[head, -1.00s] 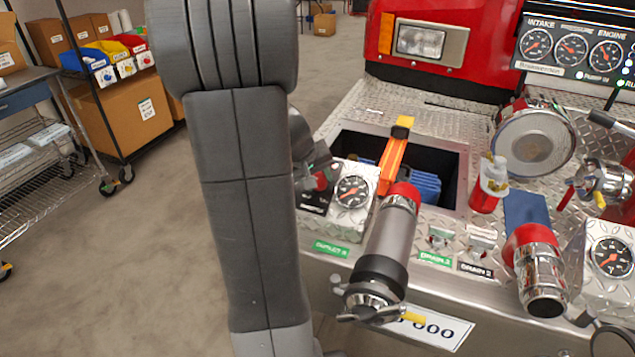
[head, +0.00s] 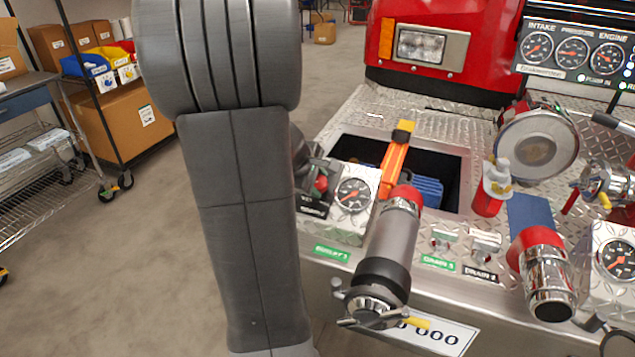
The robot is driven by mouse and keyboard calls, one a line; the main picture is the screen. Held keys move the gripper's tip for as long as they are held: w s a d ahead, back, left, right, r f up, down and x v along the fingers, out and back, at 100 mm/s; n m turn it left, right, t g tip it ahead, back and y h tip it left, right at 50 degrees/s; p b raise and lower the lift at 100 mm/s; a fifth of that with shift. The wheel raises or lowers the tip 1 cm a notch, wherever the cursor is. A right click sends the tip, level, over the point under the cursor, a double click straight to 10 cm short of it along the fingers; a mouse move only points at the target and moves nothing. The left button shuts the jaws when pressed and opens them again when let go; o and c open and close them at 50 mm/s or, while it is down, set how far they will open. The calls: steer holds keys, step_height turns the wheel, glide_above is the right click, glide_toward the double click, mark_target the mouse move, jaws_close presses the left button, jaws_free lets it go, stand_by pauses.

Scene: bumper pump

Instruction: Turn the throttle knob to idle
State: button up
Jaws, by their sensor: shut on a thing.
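A red knob (head: 320,184), which looks like the throttle knob, sits on a small dark labelled panel (head: 312,207) left of a round gauge. My grey arm hides the panel's left side, and the knob's pointer or marks cannot be read. My gripper (head: 316,175) shows only in part, as dark pieces at the right edge of my arm. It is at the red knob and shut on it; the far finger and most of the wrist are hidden.
A gauge box (head: 353,194) stands just right of the knob. A steel nozzle with a red collar (head: 388,245) lies further right. Behind is an open well (head: 452,165) with an orange-handled tool (head: 395,160). A shelf with boxes (head: 125,125) stands at the left.

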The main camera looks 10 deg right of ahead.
steer(key=shift+n, duration=0.7)
steer(key=o, duration=1)
steer(key=shift+a, duration=0.1)
steer(key=shift+c, duration=0.2)
steer(key=p+v, duration=0.2)
steer(key=v, duration=1.1)
steer(key=shift+s+a+r+p, duration=0.2)
steer(key=shift+s+r+p, duration=0.05)
steer(key=shift+s+p, duration=0.1)
steer(key=shift+w, duration=0.1)
